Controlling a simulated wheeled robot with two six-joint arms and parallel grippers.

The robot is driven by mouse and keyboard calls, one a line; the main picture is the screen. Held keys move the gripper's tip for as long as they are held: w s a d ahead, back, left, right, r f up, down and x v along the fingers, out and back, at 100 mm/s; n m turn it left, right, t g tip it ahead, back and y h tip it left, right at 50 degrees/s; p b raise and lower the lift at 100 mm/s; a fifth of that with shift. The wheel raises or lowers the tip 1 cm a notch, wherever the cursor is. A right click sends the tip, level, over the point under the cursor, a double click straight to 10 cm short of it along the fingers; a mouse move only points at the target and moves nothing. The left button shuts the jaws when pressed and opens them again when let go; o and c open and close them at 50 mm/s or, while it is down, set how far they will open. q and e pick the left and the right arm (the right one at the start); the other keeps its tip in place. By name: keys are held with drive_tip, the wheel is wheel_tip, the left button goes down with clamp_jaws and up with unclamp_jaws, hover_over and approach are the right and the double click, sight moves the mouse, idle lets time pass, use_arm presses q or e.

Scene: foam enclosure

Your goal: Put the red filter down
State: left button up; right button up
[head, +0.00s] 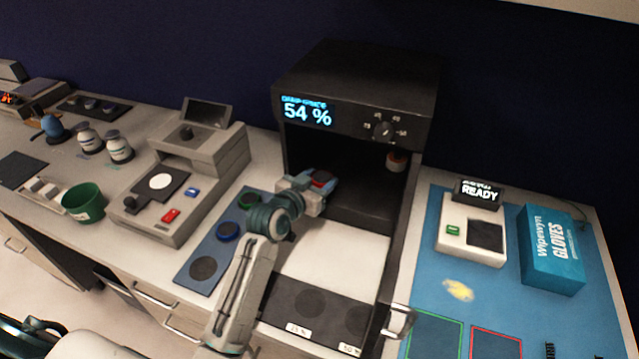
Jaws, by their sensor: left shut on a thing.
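The red filter (322,178) shows as a small dark-rimmed disc with red on it. My left gripper (318,188) is shut on it and holds it at the open front of the black enclosure (355,75), above the pale floor. The gripper hides part of the filter. The enclosure's display reads 54 %. A blue strip (190,280) left of the enclosure holds a green-ringed disc (249,199) and a blue-ringed disc (228,230). Its front dark round spot (203,267) is bare. My right gripper is not in view.
A dark panel (328,318) with round spots and percent labels lies before the enclosure. A grey instrument (160,210) stands left.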

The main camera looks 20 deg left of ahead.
use_arm(q)
drive_tip(key=shift+w+a, duration=0.15)
drive_tip(key=shift+w, duration=0.25)
wheel_tip(320, 180, down, 4)
drive_tip(key=shift+w+r+p, duration=0.1)
drive_tip(key=shift+r+p, duration=0.1)
drive_tip(key=shift+p, duration=0.55)
drive_tip(key=shift+f, duration=0.1)
drive_tip(key=o, duration=0.5)
drive_tip(key=shift+f, duration=0.1)
drive_tip(key=o, duration=0.5)
drive_tip(key=shift+c, duration=0.2)
